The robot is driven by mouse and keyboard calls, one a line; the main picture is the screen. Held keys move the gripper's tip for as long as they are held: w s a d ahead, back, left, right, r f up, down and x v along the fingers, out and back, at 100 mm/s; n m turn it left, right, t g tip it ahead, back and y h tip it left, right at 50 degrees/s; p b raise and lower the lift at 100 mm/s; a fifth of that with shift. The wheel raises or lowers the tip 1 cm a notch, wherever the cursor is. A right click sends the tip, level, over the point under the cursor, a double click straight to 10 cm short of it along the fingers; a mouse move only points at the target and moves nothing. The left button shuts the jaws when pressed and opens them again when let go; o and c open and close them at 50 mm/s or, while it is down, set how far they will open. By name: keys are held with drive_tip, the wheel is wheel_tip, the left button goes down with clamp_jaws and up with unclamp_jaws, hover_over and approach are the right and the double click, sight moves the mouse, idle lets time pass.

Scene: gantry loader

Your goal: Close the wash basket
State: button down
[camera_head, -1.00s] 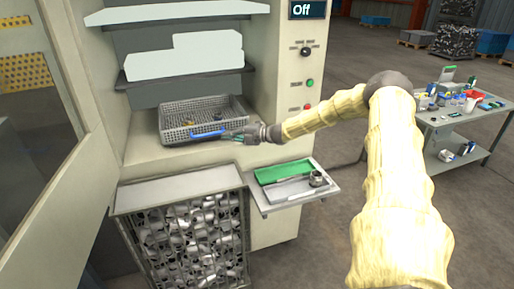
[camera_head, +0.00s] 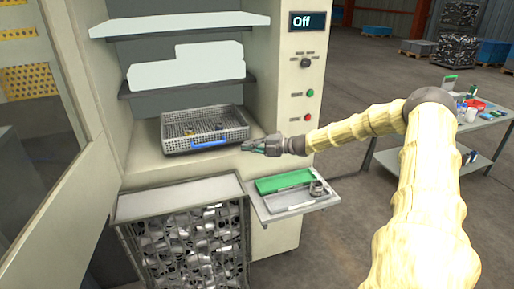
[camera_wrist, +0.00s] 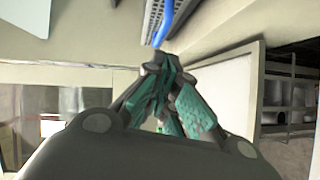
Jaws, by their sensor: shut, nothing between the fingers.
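The wash basket (camera_head: 172,143) is a grey mesh tray with a blue handle (camera_head: 211,142) on its front side. It sits on the machine's ledge below the shelves, with a few small parts inside. I see no lid over it. My gripper (camera_head: 247,146) is shut and empty, just right of the basket's front corner and apart from it. In the wrist view the green-padded fingers of my gripper (camera_wrist: 166,62) meet below the blue handle (camera_wrist: 163,22). The basket's mesh edge (camera_wrist: 152,18) shows at the top there.
A side shelf (camera_head: 290,208) holds a green tray (camera_head: 283,179) and a grey tray with a metal part. A bin of metal parts (camera_head: 190,245) stands below the ledge. The machine's door (camera_head: 45,130) is open at left. A cluttered table (camera_head: 440,152) stands at right.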

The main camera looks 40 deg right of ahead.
drive_tip(key=v, duration=0.3)
drive_tip(key=shift+s+d, duration=0.15)
idle(0.5)
